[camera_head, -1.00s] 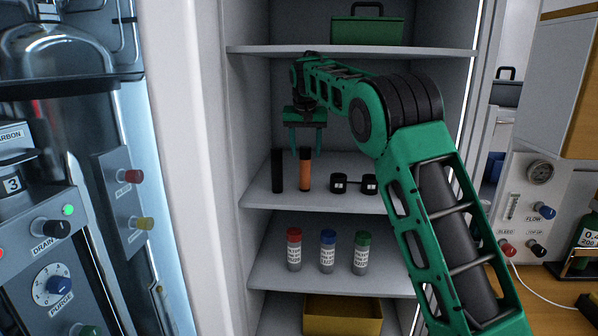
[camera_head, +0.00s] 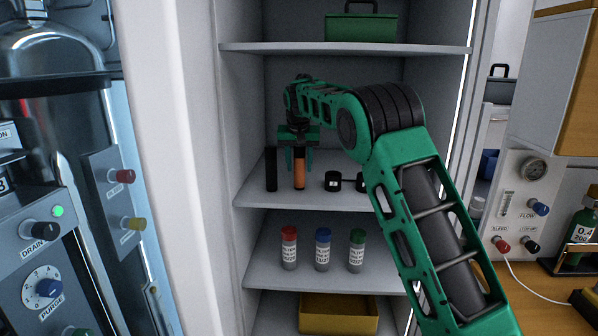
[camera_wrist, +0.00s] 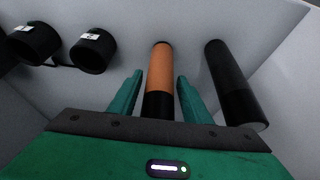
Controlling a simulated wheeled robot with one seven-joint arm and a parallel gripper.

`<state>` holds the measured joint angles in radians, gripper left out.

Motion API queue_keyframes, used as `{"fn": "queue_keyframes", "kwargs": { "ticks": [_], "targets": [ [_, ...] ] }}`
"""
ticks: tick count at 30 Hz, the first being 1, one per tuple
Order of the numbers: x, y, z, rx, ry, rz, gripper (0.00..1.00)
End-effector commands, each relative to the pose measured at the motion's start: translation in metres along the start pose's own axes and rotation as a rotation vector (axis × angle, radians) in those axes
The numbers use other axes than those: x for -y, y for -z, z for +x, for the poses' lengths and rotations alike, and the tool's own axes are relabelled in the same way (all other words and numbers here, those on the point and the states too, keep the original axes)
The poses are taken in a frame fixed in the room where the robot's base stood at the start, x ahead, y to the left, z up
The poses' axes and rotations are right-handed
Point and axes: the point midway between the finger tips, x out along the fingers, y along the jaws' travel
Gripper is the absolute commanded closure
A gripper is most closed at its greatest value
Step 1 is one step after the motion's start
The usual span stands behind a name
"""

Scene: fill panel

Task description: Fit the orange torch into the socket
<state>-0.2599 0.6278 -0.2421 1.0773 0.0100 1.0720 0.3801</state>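The orange torch (camera_head: 299,170) stands upright on the middle shelf, with a black lower end and a dark top. My gripper (camera_head: 299,158) is over it, with its fingers pointing down on either side of the torch. In the wrist view the torch (camera_wrist: 160,75) lies between the two green fingertips (camera_wrist: 158,90). Gaps show on both sides, so the gripper is open around it and does not hold it. A black torch (camera_head: 271,170) stands close on the left; it also shows in the wrist view (camera_wrist: 230,80). I cannot make out the socket.
Two joined black rings with white labels (camera_head: 333,181) sit right of the torch on the same shelf (camera_head: 255,198). Red, blue and green capped bottles (camera_head: 323,250) stand on the shelf below. A yellow bin (camera_head: 340,318) is at the bottom. A green case (camera_head: 362,27) is above.

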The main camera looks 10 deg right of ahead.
Motion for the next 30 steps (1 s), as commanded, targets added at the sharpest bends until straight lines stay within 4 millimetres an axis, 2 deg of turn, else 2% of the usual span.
{"fn": "queue_keyframes", "kwargs": {
  "ticks": [1,5,17,30],
  "targets": [
    [0.000,0.000,0.000,0.000,0.000,0.000,0.69],
    [0.000,0.000,0.000,0.000,0.000,0.000,1.00],
    [0.000,0.002,-0.005,-0.002,0.001,0.000,1.00],
    [0.000,0.013,-0.035,-0.002,0.001,0.000,1.00]
  ]
}}
